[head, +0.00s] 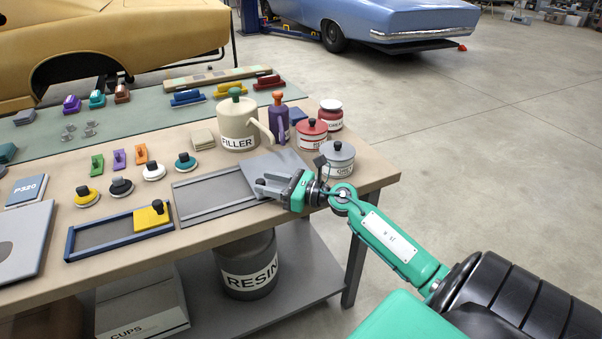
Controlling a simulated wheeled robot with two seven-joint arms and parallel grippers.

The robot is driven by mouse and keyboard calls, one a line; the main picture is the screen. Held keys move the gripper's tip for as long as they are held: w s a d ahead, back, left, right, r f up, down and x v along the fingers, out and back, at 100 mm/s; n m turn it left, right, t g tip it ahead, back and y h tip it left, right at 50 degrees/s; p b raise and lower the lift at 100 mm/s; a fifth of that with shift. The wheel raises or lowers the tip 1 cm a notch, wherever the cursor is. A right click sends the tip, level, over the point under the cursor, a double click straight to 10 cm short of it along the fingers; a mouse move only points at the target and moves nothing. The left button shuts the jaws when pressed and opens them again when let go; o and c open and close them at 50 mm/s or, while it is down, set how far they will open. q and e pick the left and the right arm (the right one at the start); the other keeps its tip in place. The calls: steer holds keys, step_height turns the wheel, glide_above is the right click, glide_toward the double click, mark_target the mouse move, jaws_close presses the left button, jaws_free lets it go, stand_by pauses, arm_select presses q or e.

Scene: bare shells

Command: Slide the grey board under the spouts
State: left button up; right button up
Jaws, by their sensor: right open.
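The grey board (276,162) lies at the right part of the table, overlapping the right end of a grey frame. It sits just in front of the cream FILLER jug (238,131) and the purple jug (279,118). The cream jug's spout (263,130) points right, toward the board's far edge; how far the board reaches beneath it I cannot tell. My right gripper (258,187) is open at the board's near side, its fingers pointing left over the frame; whether they touch the board is unclear. My left gripper is out of view.
The grey frame (208,212) and a blue frame (115,250) with a yellow block lie along the front. Red tins (311,140) and a grey tin (338,163) stand right of the board, near the table's right edge. Several sanding pads lie left.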

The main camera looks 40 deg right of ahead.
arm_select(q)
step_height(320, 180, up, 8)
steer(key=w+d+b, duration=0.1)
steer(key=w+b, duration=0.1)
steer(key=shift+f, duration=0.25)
arm_select(e)
steer(key=v, duration=1.1)
steer(key=shift+s+d, duration=0.2)
steer(key=shift+s, duration=0.15)
steer(key=shift+r, duration=0.1)
